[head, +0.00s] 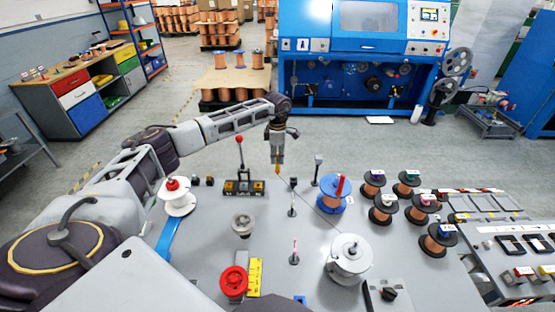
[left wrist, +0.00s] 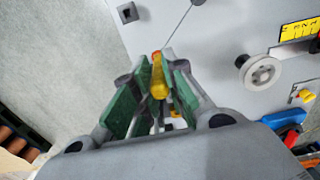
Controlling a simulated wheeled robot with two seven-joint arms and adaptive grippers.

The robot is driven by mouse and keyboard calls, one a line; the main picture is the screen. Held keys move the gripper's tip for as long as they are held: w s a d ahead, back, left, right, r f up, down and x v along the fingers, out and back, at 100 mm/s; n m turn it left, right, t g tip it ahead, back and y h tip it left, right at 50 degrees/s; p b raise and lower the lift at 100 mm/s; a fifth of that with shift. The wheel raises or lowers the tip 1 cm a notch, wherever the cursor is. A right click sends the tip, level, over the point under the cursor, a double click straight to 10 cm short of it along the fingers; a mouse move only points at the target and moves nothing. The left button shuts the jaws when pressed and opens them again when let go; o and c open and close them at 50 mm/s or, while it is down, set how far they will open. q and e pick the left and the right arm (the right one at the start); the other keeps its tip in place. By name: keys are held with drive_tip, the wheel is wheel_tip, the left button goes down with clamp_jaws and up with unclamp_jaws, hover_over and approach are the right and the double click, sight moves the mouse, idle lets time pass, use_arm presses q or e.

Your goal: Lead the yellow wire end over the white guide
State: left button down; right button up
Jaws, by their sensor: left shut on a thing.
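My left gripper (head: 278,163) is shut on the yellow wire end (head: 278,170), above the far edge of the grey table. In the left wrist view the yellow wire end (left wrist: 158,88), with an orange-red tip, sits between the green finger pads (left wrist: 157,80). A thin wire runs from it past a small dark-based post (head: 292,210) toward the large white spool (head: 348,258). A slim pale post (head: 294,257) stands nearer; I cannot tell which post is the white guide. A grey-white pulley (head: 243,222) stands to the left, also in the left wrist view (left wrist: 260,73). My right gripper is not in view.
A block with a red-knobbed lever (head: 240,165) stands just left of my gripper. A post (head: 317,170) and a blue spool (head: 333,203) stand to the right. Several copper spools (head: 383,208) are farther right. A red knob (head: 233,282) is near the front.

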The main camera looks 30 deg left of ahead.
sight(277, 154)
use_arm(q)
wheel_tip(277, 154, up, 2)
drive_tip(key=shift+r+p, duration=0.15)
drive_tip(key=shift+p, duration=0.4)
drive_tip(key=shift+r, duration=0.4)
drive_tip(key=shift+s, duration=0.15)
drive_tip(key=shift+s+d+p, duration=0.15)
drive_tip(key=shift+p, duration=0.2)
drive_tip(key=shift+s+d+p, duration=0.3)
drive_tip(key=shift+s+d, duration=0.1)
drive_tip(key=shift+s, duration=0.3)
drive_tip(key=shift+s+d+p, duration=0.25)
drive_tip(key=shift+s+d, duration=0.15)
drive_tip(key=shift+s, duration=0.25)
